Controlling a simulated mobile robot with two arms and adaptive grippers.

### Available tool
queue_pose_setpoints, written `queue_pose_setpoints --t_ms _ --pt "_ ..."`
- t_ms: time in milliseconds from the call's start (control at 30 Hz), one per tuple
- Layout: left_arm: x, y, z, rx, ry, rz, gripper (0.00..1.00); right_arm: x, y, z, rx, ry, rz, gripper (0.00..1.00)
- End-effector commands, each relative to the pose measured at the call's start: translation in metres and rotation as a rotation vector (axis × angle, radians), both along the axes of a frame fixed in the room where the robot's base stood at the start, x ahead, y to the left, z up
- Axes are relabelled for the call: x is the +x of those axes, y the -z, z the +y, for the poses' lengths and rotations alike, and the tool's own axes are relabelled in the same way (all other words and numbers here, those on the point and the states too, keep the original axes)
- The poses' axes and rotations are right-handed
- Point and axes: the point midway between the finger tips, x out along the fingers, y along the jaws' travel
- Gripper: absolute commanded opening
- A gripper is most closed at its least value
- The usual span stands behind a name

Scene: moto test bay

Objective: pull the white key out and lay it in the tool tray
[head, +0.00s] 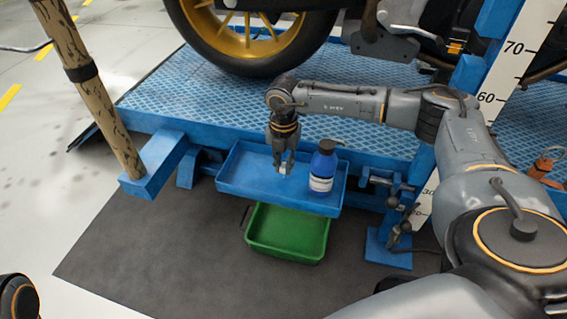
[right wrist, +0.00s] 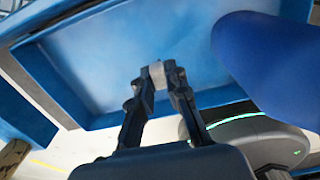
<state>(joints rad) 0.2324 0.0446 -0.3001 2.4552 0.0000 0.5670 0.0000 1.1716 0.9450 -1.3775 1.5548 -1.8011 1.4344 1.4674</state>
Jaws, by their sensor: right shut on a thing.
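My right gripper (head: 284,168) points down over the blue tool tray (head: 235,178). It is shut on the white key (head: 283,169), a small pale piece between the fingertips. In the right wrist view the key (right wrist: 157,74) shows as a light grey block at the tips of the right gripper (right wrist: 160,82), with the blue tray floor (right wrist: 95,60) behind it. I cannot tell whether the key touches the tray floor. My left gripper is out of view.
A blue bottle (head: 322,170) with a dark top stands in the tray, right of my gripper; it also shows in the right wrist view (right wrist: 270,65). A green bin (head: 262,254) sits below the tray. A motorcycle wheel (head: 246,62) rests on the blue lift (head: 180,92) behind.

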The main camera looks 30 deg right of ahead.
Motion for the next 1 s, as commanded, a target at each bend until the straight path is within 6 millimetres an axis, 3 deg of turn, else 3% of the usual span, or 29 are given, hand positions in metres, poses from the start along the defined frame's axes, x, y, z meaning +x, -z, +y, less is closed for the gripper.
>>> queue_pose_setpoints --t_ms 200,233,367,733,1000 --pt "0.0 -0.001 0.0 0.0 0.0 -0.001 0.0 0.0 0.0 0.0 0.0 0.0 0.0 0.0" --pt "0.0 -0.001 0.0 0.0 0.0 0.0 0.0 0.0 0.0 0.0 0.0 0.0 0.0 0.17" --pt "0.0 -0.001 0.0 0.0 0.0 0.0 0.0 0.0 0.0 0.0 0.0 0.0 0.0 0.41" --pt "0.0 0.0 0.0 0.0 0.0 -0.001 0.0 0.0 -0.005 0.0 0.0 0.0 -0.001 0.41" --pt "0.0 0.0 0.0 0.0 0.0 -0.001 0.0 0.001 -0.054 0.0 0.001 0.0 -0.004 0.41"
